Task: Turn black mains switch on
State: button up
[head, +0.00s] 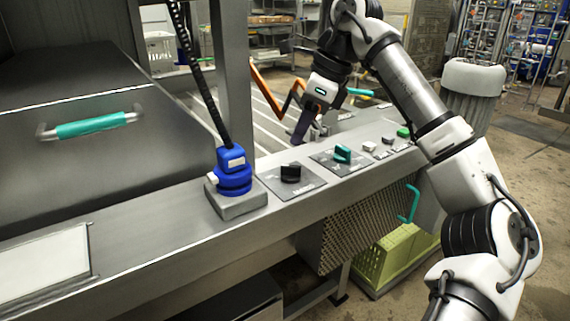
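The black mains switch (291,173) is a rotary knob on a grey plate, labelled in front, on the sloping steel console. My gripper (301,137) points down above and behind the console's far edge, beyond the black switch and a little to its right. It appears apart from the switch. One dark finger shows clearly; the gap between the fingers cannot be made out, so I cannot tell whether it is open or shut.
A perforated box (366,228) and green crate (392,258) are below. An orange bent bar (266,92) is behind.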

aim_at(283, 165)
jog(key=b+x, duration=0.1)
jog(key=x, duration=0.7)
jog(key=shift+w+a+f, duration=0.1)
jog(key=shift+f, duration=0.05)
grip_shut()
